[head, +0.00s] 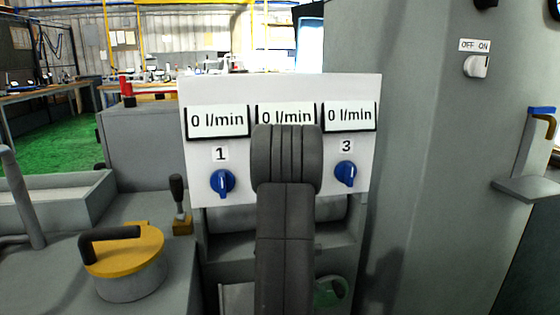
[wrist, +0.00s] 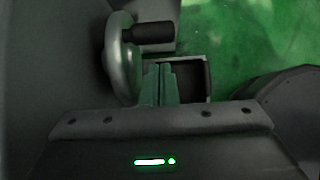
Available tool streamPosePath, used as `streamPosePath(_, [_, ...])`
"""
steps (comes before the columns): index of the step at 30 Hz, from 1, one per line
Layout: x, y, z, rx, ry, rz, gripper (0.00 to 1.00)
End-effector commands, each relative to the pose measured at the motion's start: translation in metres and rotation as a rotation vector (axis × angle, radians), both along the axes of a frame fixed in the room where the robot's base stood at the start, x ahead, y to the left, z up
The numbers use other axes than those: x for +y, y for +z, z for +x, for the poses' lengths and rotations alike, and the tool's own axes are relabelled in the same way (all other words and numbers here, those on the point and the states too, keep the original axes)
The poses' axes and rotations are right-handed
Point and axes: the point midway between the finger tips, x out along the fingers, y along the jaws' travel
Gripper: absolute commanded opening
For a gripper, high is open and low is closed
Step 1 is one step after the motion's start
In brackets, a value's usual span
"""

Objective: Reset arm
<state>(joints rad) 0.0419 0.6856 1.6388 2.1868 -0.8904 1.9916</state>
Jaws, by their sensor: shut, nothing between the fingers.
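My gripper (wrist: 158,68) shows in the wrist view with its two greenish fingers together and nothing between them. It points toward a grey handwheel (wrist: 119,62) with a black handle (wrist: 152,33), which is just left of and beyond the fingertips. I cannot tell whether the fingers touch anything. In the head view my arm stands upright in front of the white flow panel (head: 280,88) and hides its middle knob. The gripper itself does not show there.
The panel has blue knobs 1 (head: 222,183) and 3 (head: 346,174), and displays reading 0 l/min. A yellow-topped round part with a black handle (head: 125,250) stands at left. A grey machine column (head: 420,150) with an OFF/ON switch (head: 476,66) rises at right. Green floor (wrist: 245,45) is open.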

Motion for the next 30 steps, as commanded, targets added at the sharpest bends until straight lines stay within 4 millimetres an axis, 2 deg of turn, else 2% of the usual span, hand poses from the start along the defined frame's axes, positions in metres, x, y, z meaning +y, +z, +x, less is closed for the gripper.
streamPosePath(1, [0.003, -0.007, 0.000, -0.003, 0.001, 0.000, 0.00])
streamPosePath(8, [0.011, -0.011, -0.002, -0.017, 0.003, -0.086, 0.00])
streamPosePath(30, [0.013, -0.006, -0.003, -0.029, 0.008, -0.139, 0.00])
